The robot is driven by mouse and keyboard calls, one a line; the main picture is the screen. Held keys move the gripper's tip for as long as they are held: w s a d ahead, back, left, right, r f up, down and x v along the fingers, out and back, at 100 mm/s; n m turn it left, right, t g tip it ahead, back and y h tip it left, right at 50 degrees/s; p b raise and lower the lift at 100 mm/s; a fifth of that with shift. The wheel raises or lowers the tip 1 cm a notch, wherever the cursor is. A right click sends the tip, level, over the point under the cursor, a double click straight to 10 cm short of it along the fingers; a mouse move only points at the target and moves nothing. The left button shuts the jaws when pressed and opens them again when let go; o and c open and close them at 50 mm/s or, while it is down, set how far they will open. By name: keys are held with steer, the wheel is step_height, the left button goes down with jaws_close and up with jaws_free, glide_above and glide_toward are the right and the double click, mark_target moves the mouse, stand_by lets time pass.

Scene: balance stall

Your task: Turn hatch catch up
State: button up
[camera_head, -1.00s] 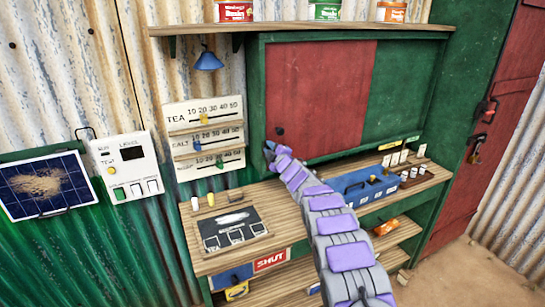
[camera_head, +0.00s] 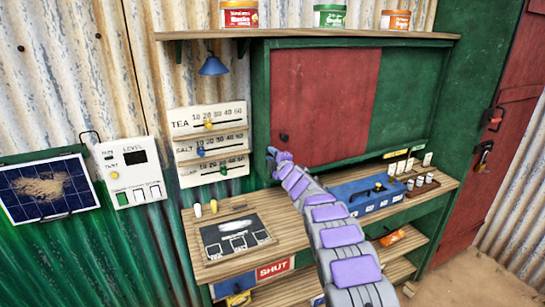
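The hatch is a red panel (camera_head: 325,95) in a green frame above the counter. A small dark round catch (camera_head: 283,137) sits near its lower left corner; its turned position is too small to tell. My gripper (camera_head: 271,153) is at the far end of my grey and purple arm, just below and left of the catch, at the hatch's lower left edge. A small gap seems to show between gripper and catch. The gripper is small and mostly seen from behind, so its opening is unclear.
The wooden counter (camera_head: 205,272) holds a dark panel (camera_head: 235,238) and a blue box (camera_head: 362,192). Slider scales (camera_head: 209,122) hang left of the hatch. A blue lamp (camera_head: 213,66) and a shelf (camera_head: 330,35) with tins are above. A red SHUT sign (camera_head: 273,269) is below.

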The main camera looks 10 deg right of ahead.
steer(key=o, duration=0.4)
steer(key=shift+s, duration=0.1)
steer(key=shift+b+v, duration=0.45)
steer(key=shift+v, duration=0.45)
steer(key=p+v, duration=0.1)
steer(key=v, duration=1.4)
steer(key=shift+s, duration=0.15)
steer(key=shift+d, duration=0.1)
